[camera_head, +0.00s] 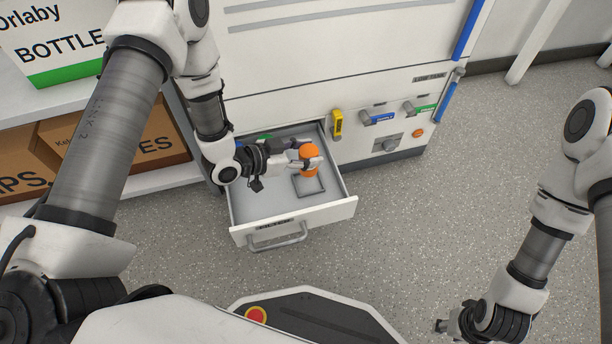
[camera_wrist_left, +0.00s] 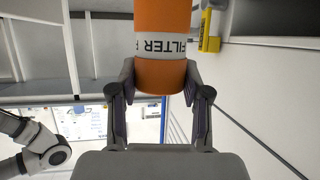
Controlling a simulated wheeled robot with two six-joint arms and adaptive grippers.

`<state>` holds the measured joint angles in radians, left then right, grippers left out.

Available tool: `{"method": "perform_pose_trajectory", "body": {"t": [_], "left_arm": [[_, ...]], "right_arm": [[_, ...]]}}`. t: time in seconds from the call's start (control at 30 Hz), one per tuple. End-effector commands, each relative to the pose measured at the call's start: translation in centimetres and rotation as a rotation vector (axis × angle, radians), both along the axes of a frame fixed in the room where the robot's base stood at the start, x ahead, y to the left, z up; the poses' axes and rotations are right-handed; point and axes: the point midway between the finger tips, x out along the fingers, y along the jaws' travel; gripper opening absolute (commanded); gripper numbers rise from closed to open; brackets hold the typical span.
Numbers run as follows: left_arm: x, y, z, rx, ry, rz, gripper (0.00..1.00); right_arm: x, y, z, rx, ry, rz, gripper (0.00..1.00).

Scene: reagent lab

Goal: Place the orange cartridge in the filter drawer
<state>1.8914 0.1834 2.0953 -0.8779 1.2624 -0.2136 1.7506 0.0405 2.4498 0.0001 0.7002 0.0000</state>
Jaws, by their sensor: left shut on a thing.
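The orange cartridge (camera_head: 309,153) is in my left gripper (camera_head: 304,160), over the open filter drawer (camera_head: 260,210). In the left wrist view the cartridge (camera_wrist_left: 161,75) has a white band with the word FILTER, and the left gripper's fingers (camera_wrist_left: 160,84) close on its two sides. A dark square outline (camera_head: 309,184) lies on the drawer floor just below the cartridge in the head view. I cannot tell whether the cartridge touches the drawer floor. My right arm hangs at the lower right, and its gripper (camera_head: 447,325) is small and partly hidden.
The drawer's front handle (camera_head: 278,237) faces me. A white cabinet (camera_head: 330,60) with a yellow part (camera_head: 337,124) and blue and green labelled valves stands behind. Shelves with cardboard boxes (camera_head: 120,140) are on the left. The speckled floor to the right is clear.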

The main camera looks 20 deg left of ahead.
Motion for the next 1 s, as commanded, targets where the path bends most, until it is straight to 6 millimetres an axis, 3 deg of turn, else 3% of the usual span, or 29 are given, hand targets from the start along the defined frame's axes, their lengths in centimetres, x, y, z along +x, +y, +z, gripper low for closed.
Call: {"method": "perform_pose_trajectory", "body": {"t": [0.03,0.33,0.7,0.73,0.77,0.8,1.0], "left_arm": [[0.0,0.0,-1.7,0.000,0.000,0.000,0.09],[0.0,0.0,-6.9,0.001,0.001,0.002,0.09],[0.1,0.0,-7.2,0.000,0.000,0.003,0.09],[0.1,0.0,-7.1,0.000,0.000,0.003,0.58],[0.1,0.0,-7.1,0.000,0.000,0.003,0.69],[0.1,0.0,-7.1,0.000,0.000,0.003,0.73],[0.1,0.0,-7.1,0.000,0.000,0.003,0.73]], "right_arm": [[0.0,0.0,-1.2,0.000,0.001,0.000,0.40],[0.0,0.0,-4.1,0.000,-0.001,-0.002,0.40],[0.1,0.0,-4.0,0.000,-0.002,-0.003,0.40],[0.1,0.0,-4.0,0.000,-0.002,-0.003,0.40],[0.1,0.0,-3.9,0.000,-0.002,-0.003,0.40],[0.1,0.0,-3.9,0.000,-0.002,-0.003,0.40],[0.1,0.0,-4.0,0.000,-0.002,-0.003,0.40]]}}
